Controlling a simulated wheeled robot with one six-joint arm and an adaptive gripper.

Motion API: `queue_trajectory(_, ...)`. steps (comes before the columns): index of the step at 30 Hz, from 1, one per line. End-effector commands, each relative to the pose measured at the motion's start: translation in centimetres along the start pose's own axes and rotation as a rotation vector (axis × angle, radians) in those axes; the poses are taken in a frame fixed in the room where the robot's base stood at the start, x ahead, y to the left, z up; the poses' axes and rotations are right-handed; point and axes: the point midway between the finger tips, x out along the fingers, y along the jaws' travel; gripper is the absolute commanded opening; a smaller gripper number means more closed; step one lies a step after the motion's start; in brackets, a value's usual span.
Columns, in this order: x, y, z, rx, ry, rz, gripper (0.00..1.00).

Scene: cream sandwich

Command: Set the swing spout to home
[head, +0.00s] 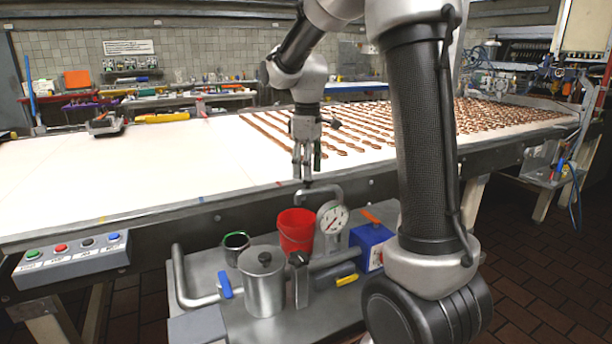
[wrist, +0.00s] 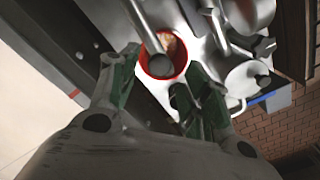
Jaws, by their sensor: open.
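The swing spout (head: 322,189) is a grey bent pipe beside the round gauge (head: 332,217). Its outlet end hangs over the red bucket (head: 296,236). In the wrist view the spout (wrist: 146,28) crosses the top of the red bucket (wrist: 178,62), which has something pale brown inside. My gripper (head: 303,178) is above the spout, fingers pointing down, close to its bend in the head view. The gap between fingers and pipe is hard to judge.
A lidded metal pot (head: 264,285), a dark cup (head: 236,247) and a blue box (head: 371,246) crowd the lower cart. The white conveyor belt (head: 150,170) with chocolate-brown rows lies behind. A button panel (head: 72,258) is at the left. Pipes with a blue handle are near the pot.

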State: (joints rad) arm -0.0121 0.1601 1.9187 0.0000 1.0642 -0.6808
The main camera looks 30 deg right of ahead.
Motion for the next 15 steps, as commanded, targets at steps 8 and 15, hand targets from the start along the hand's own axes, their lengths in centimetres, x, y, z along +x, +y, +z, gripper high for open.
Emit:
queue_trajectory(8, 2.4, 0.0, 0.0, 0.001, 0.001, 0.001, 0.48)
queue_trajectory(15, 2.5, 0.0, 0.0, 0.001, 0.001, 0.001, 0.46)
